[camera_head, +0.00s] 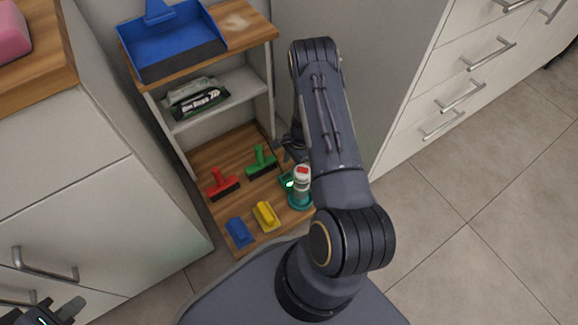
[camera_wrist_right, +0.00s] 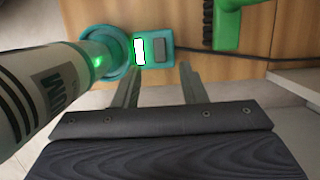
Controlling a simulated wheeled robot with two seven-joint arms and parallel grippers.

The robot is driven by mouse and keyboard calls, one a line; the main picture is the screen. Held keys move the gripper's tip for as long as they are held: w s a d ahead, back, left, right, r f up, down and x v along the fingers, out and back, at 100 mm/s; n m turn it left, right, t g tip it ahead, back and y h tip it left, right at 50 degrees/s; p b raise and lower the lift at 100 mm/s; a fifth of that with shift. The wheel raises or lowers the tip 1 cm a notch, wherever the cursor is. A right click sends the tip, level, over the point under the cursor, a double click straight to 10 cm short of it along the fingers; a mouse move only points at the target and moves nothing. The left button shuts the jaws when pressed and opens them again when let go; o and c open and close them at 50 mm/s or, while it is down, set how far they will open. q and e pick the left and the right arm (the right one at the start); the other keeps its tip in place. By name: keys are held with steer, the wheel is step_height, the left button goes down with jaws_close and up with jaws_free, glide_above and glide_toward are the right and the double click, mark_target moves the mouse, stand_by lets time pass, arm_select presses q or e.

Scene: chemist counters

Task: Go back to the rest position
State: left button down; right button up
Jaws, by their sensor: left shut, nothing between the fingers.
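My right arm reaches from the bottom middle toward the low shelf unit. My right gripper (camera_head: 287,150) is partly hidden behind the arm in the head view. In the right wrist view my right gripper (camera_wrist_right: 160,82) has its two fingers apart with nothing between them. A white bottle-like device with a red top (camera_head: 302,173) stands in a teal base (camera_head: 300,199) just beside the right gripper. The device also shows at the left of the wrist view (camera_wrist_right: 45,95). My left gripper (camera_head: 48,317) is shut and empty at the bottom left, partly cut off.
The lower wooden shelf (camera_head: 218,154) holds a red brush (camera_head: 222,184), a green brush (camera_head: 262,161), a blue block (camera_head: 239,232) and a yellow one (camera_head: 265,216). Above are a pack (camera_head: 200,99) and a blue dustpan (camera_head: 170,40). Drawers (camera_head: 440,100) stand right; the floor (camera_head: 480,220) there is clear.

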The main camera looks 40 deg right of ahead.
steer(key=shift+v, duration=0.9)
steer(key=shift+r, duration=0.1)
steer(key=a+r+n+t+y, duration=0.15)
steer(key=a+r+n, duration=0.25)
steer(key=r, duration=1.1)
steer(key=a+r+n+t, duration=0.2)
steer(key=a+r+n, duration=0.15)
steer(key=r, duration=1.15)
steer(key=s+a+r+n, duration=0.5)
steer(key=s+a+r, duration=0.2)
steer(key=s+r, duration=0.3)
steer(key=s+a+r+n+t, duration=0.2)
steer(key=s+a+n, duration=0.25)
steer(key=s, duration=0.45)
step_height(320, 180, up, 38)
steer(key=p, duration=3.8)
steer(key=shift+d+n, duration=0.3)
steer(key=shift+d, duration=0.15)
